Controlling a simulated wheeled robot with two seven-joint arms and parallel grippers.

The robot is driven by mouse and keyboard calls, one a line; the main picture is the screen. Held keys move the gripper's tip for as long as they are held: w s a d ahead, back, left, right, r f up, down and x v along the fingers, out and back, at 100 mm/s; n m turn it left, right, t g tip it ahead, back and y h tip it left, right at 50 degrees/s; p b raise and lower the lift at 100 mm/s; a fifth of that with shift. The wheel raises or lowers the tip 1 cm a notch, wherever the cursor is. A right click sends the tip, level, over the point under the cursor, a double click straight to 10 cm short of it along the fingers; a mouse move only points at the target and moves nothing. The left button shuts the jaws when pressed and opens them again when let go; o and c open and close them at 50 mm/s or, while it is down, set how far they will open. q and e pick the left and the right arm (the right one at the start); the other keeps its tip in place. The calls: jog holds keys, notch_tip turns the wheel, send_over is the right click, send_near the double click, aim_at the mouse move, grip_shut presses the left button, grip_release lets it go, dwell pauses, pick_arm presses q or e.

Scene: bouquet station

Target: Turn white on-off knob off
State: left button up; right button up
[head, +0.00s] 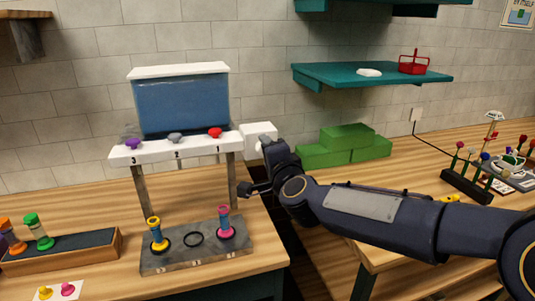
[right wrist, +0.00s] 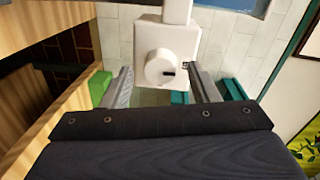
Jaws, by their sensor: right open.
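The white on-off knob (right wrist: 160,68) is a round dial on the front of a white box (right wrist: 185,38) in the right wrist view. A short dark mark shows on the right part of its face, and a small dark label is beside it on the box. In the head view the white box (head: 257,132) sits at the right end of the dispenser's white shelf; the knob itself I cannot make out there. My right gripper (right wrist: 160,72) is open, its fingers apart on either side of the knob; I cannot tell any contact. My left gripper is not in view.
The water tank (head: 182,104) stands on the white shelf (head: 180,150) with purple, grey and red knobs. Below, a grey base (head: 165,262) holds yellow and pink vials. Green blocks (head: 345,147) stand behind my right arm. A gap separates the two tables.

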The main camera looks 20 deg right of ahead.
jog(key=s, duration=0.7)
jog(key=shift+s+d+r, duration=0.15)
jog(key=shift+s+r, duration=0.05)
jog(key=shift+r, duration=0.05)
jog(key=s+d+f+n+g+y, duration=0.1)
jog(key=s+f+n+g, duration=0.4)
jog(key=s+f, duration=0.5)
jog(key=s+d+f+n+g+y, duration=0.2)
jog(key=s+f+n+g, duration=0.4)
jog(key=s, duration=1.1)
notch_tip(320, 180, down, 4)
jog(key=n, duration=0.2)
jog(key=shift+s+d+n+g, duration=0.2)
jog(key=shift+n+g, duration=0.1)
jog(key=shift+n, duration=0.1)
